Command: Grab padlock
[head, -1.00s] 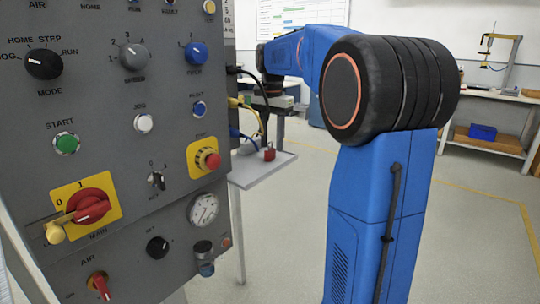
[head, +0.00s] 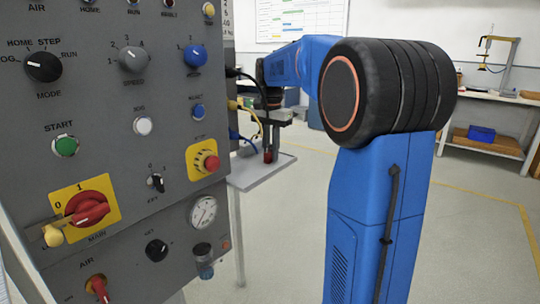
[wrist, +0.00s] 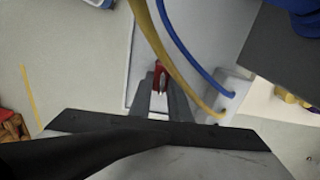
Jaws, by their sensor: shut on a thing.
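The red padlock (head: 267,157) is at the small light shelf beside the control cabinet, low in the head view. My gripper (head: 268,146) reaches down onto it from above. In the wrist view the padlock (wrist: 158,74) is a narrow red shape between the fingertips of my gripper (wrist: 158,92). The jaws are shut on it. The fingers hide much of its body. I cannot tell whether it still touches the shelf.
The light shelf (head: 250,178) stands right of the grey control cabinet (head: 110,190). A yellow hose (wrist: 165,45) and a blue hose (wrist: 185,50) hang close by the gripper. A workbench (head: 490,97) stands at the far right. Open floor lies between.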

